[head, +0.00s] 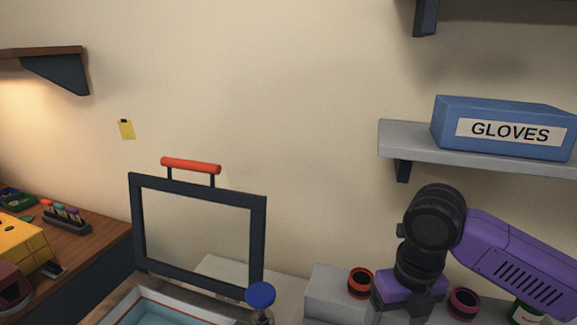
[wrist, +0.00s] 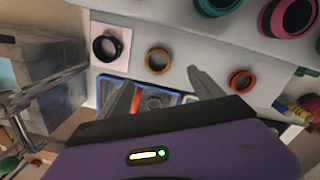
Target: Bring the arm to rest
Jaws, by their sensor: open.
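My arm (head: 500,250) is at the right of the head view, with a purple link, a dark joint and a purple wrist part. The fingertips of my gripper are hidden there. In the wrist view my gripper (wrist: 158,78) has its two grey fingers spread apart, with nothing between them. Beyond the fingers are a yellow ring (wrist: 158,60) and a blue-edged tray (wrist: 102,88), partly hidden by the fingers and the gripper body.
Near my arm stand a red ring (head: 360,283) and a magenta ring (head: 464,303). A grey shelf (head: 400,141) with a blue glove box (head: 510,112) hangs above it. A dark frame with a red handle (head: 190,166) stands left. A black ring (wrist: 108,47) lies on a pale pad.

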